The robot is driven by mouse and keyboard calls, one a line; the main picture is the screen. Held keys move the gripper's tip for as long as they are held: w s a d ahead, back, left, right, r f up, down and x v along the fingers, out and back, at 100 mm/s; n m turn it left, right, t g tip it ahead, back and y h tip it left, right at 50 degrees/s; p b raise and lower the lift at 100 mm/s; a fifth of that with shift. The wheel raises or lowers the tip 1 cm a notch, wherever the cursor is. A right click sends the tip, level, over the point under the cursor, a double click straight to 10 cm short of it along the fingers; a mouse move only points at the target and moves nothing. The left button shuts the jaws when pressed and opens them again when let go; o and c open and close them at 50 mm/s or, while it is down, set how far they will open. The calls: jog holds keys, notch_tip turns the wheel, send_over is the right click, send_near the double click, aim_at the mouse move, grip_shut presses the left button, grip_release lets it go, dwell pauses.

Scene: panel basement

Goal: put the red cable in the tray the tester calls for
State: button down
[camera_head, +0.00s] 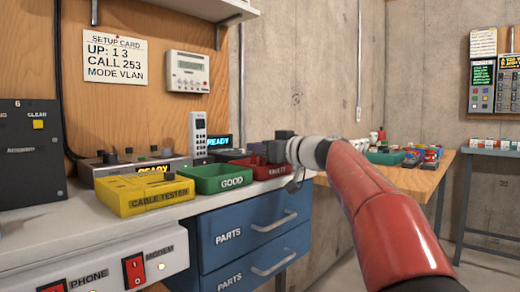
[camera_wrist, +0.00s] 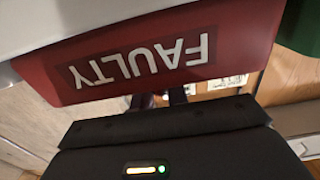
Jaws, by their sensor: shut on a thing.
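My gripper (camera_head: 284,150) is at the far end of the bench, over or beside the red tray marked FAULTY (camera_head: 262,171). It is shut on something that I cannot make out. In the wrist view the fingers (camera_wrist: 160,99) show only in part, and the FAULTY tray's wall (camera_wrist: 120,75) lies close in front of them. I see no red cable clearly in either view. The green tray marked GOOD (camera_head: 231,182) stands left of the red one. The yellow cable tester (camera_head: 145,195) is further left, its top showing no result that I can read.
A handset (camera_head: 198,130) stands behind the trays, and blue PARTS drawers (camera_head: 255,230) are below. A wooden table (camera_head: 410,178) with coloured items is on the right. A setup card (camera_head: 115,58) hangs above.

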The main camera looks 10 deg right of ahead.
jog(key=c, duration=1.4)
grip_release()
jog(key=shift+r, duration=0.1)
jog(key=shift+r+p, duration=0.25)
jog(key=shift+p, duration=0.3)
jog(key=v, duration=0.4)
jog(key=b+v, duration=0.1)
jog(key=v, duration=0.3)
jog(key=b+v, duration=0.1)
jog(key=v, duration=0.3)
jog(key=shift+r, duration=0.25)
